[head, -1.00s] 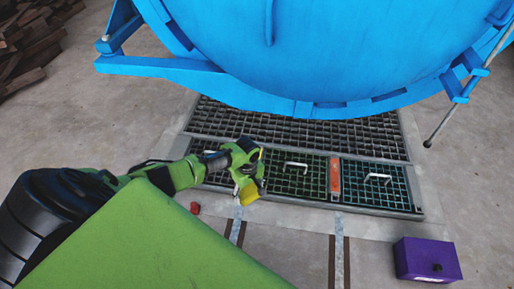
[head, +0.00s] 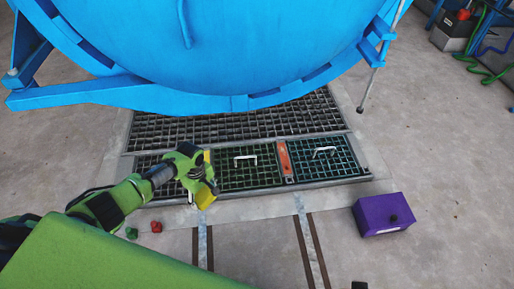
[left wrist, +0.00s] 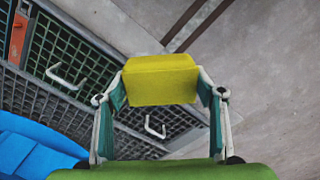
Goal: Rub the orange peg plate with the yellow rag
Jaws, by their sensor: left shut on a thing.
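The orange peg plate (head: 285,159) is a narrow upright strip between two grate panels in the head view. It also shows at the upper left of the left wrist view (left wrist: 18,38). My left gripper (head: 204,190) is shut on the yellow rag (left wrist: 160,80), a block-like piece held between its two fingers. The rag also shows in the head view (head: 206,194), above the left grate panel's front edge. The gripper and rag are left of the peg plate and apart from it. My right gripper is not in view.
Grate panels with white handles (head: 245,158) flank the peg plate. The big blue autoclave door (head: 200,50) hangs behind. A purple box (head: 383,214) stands on the floor at right. Small red (head: 156,227) and green (head: 132,233) lumps lie at left.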

